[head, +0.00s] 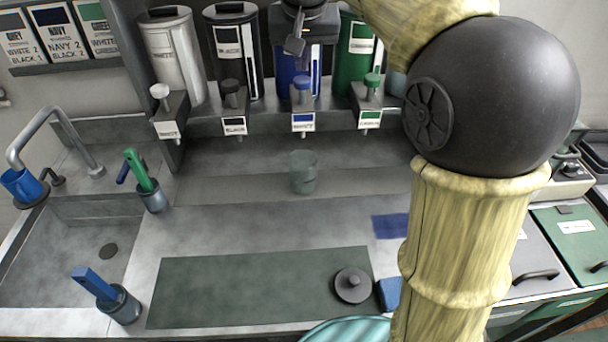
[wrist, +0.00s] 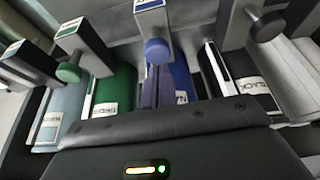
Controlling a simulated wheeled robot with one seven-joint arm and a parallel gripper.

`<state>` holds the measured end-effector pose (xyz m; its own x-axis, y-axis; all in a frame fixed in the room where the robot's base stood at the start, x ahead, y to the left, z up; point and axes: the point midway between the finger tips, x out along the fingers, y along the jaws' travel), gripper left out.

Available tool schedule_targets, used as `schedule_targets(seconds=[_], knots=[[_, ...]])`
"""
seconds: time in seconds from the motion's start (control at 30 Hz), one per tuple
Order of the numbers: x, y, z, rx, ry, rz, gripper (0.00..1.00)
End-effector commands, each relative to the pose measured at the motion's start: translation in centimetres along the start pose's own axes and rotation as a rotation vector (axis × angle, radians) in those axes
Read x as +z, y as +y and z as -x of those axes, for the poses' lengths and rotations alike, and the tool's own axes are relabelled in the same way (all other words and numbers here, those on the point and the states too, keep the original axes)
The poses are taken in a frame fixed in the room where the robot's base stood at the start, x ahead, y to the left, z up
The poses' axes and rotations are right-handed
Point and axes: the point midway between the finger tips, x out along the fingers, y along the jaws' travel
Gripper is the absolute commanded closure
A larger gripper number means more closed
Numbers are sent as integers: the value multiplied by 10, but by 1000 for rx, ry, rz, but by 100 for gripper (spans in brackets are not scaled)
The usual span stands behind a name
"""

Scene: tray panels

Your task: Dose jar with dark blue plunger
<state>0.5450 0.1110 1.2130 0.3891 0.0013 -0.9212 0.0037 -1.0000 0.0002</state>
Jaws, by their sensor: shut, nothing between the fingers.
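The dark blue plunger (head: 302,86) tops the dispenser spout with a blue-and-white label (head: 303,121), in front of the navy canister (head: 287,66). It also shows in the wrist view (wrist: 157,50). The translucent jar (head: 303,172) stands upright on the counter below this spout. Its contents cannot be made out. My gripper (head: 294,46) is shut and empty, pointing down above and behind the plunger in the head view. Its fingers also show in the wrist view (wrist: 157,82), close to the plunger; contact cannot be told.
White (head: 160,93), black (head: 231,88) and green (head: 372,80) plungers flank the blue one. A sink (head: 75,240), cups with handled tools (head: 152,198), a dark mat (head: 230,290) and a round lid (head: 353,285) occupy the counter. The counter around the jar is clear.

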Motion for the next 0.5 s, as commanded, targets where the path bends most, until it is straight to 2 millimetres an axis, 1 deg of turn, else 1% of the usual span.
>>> schedule_targets(seconds=[0.27,0.5], knots=[[0,-1,0,-1,0,2,100],[0,2,-1,1,0,-3,100]])
